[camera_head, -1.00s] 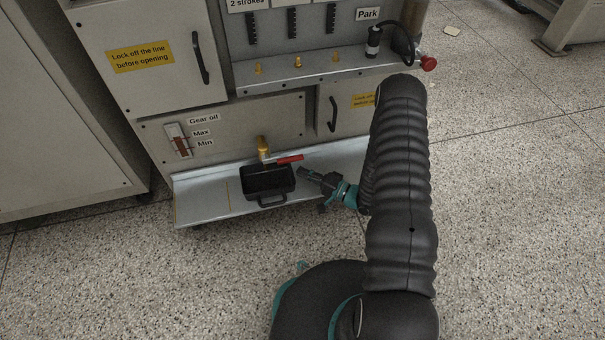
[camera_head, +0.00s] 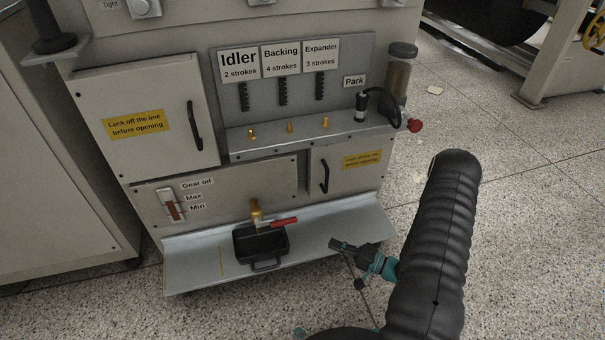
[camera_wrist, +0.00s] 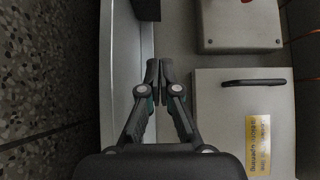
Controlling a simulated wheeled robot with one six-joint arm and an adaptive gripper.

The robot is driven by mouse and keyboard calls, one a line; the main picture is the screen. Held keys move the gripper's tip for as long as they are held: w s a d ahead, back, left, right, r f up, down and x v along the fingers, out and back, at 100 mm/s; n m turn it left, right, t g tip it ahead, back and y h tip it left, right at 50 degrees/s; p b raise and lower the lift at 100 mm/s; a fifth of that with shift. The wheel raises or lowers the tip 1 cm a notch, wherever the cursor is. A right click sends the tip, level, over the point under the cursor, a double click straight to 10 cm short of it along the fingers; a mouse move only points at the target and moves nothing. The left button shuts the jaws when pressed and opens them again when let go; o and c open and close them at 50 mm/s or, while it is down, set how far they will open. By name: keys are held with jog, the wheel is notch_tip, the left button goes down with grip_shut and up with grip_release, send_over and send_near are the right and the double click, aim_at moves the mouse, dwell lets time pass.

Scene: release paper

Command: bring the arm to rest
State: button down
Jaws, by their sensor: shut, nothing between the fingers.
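My gripper (camera_head: 345,247) is in front of the machine's low metal shelf (camera_head: 335,222), to the right of a black tray. In the wrist view my gripper (camera_wrist: 159,70) has its two fingertips together with nothing between them. My black ribbed arm (camera_head: 440,240) rises at the right of the head view and hides part of the floor.
The black tray (camera_head: 262,248) sits on the shelf under a brass tap with a red lever (camera_head: 283,222). Above are a ledge with brass fittings (camera_head: 290,127), a parked black hand tool (camera_head: 361,104) and a closed cabinet door (camera_head: 150,120). Floor (camera_head: 530,230) at right is clear.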

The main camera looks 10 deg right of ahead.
jog(key=s+a+f+m+g+y, duration=0.1)
jog(key=s+a+f+m+g, duration=0.1)
jog(key=s+a+m+g, duration=0.4)
jog(key=s+d+r+n+g+h+p, duration=0.1)
jog(key=s+d+r+n+g+h, duration=0.1)
jog(key=s+r+n+g, duration=0.6)
jog(key=s+d+r+n+t+h+p, duration=0.15)
jog(key=r+h, duration=0.45)
jog(key=r, duration=0.7)
jog(key=s+d+r+t+h+p, duration=0.1)
jog(key=s+d+r+h+p, duration=0.15)
jog(key=r+h, duration=0.7)
jog(key=s+a+r+n+t+y+p, duration=0.1)
jog(key=a+r+n+t+p, duration=0.1)
jog(key=r, duration=0.9)
jog(key=s+a+r+n+t+y+p, duration=0.1)
jog(key=s+a+r+n+t+p, duration=0.1)
jog(key=r, duration=0.9)
jog(key=shift+s+a+r+t+p, duration=0.25)
jog(key=shift+t+p, duration=0.25)
jog(key=shift+t, duration=0.55)
